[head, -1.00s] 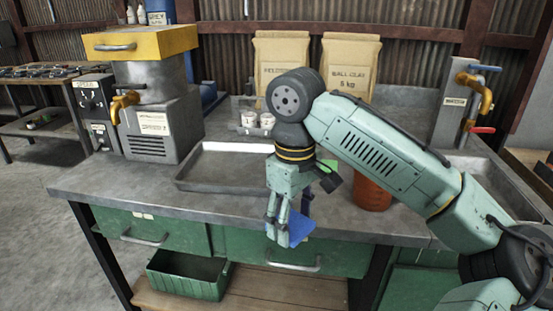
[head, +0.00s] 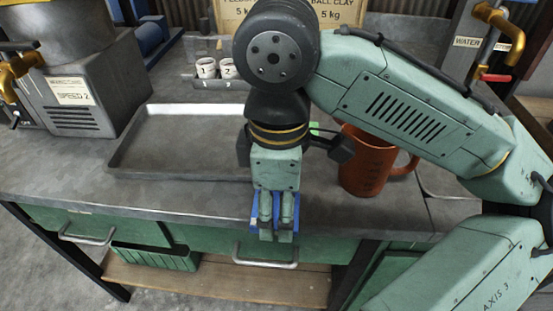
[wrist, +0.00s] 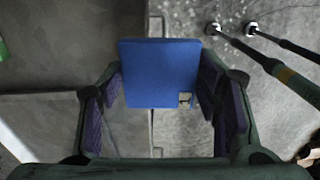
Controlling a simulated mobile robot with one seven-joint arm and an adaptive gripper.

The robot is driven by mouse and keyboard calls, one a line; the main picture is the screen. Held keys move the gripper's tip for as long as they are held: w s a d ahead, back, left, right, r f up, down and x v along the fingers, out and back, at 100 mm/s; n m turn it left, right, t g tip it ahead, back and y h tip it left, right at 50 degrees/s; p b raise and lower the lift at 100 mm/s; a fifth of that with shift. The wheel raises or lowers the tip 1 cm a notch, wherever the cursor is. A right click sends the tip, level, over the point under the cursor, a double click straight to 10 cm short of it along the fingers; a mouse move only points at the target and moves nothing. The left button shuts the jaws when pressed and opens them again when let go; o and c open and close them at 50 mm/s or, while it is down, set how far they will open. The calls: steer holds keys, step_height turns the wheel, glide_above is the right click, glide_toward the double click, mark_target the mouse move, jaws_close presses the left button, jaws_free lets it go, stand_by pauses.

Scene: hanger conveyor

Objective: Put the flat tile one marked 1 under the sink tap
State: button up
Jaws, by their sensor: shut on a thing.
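A flat blue tile (wrist: 158,72) is held between the two fingers of my gripper (wrist: 165,105) in the wrist view. In the head view the blue tile (head: 254,212) shows partly behind my gripper (head: 276,228), which points down at the front edge of the workbench. No mark 1 is readable on the side that I see. The sink tap (head: 500,30) is at the upper right, on a grey post labelled WATER, far right of my gripper. My arm hides most of the area below the tap.
An orange mug (head: 362,170) stands on the bench close right of my gripper. An empty grey tray (head: 118,150) lies to the left. Two small white cups (head: 206,68) stand in a rack behind. A grey machine labelled SPEED 2 (head: 95,95) is at the left.

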steer(key=w, duration=0.3)
steer(key=w+p, duration=0.1)
steer(key=w, duration=0.3)
steer(key=w+f, duration=0.1)
steer(key=w, duration=0.2)
steer(key=shift+w+d, duration=0.15)
steer(key=shift+d, duration=0.2)
steer(key=shift+f+p, duration=0.45)
steer(key=shift+f, duration=1.3)
steer(key=shift+f, duration=0.15)
steer(key=o, duration=1.3)
steer(key=shift+c, duration=0.2)
step_height(320, 180, up, 12)
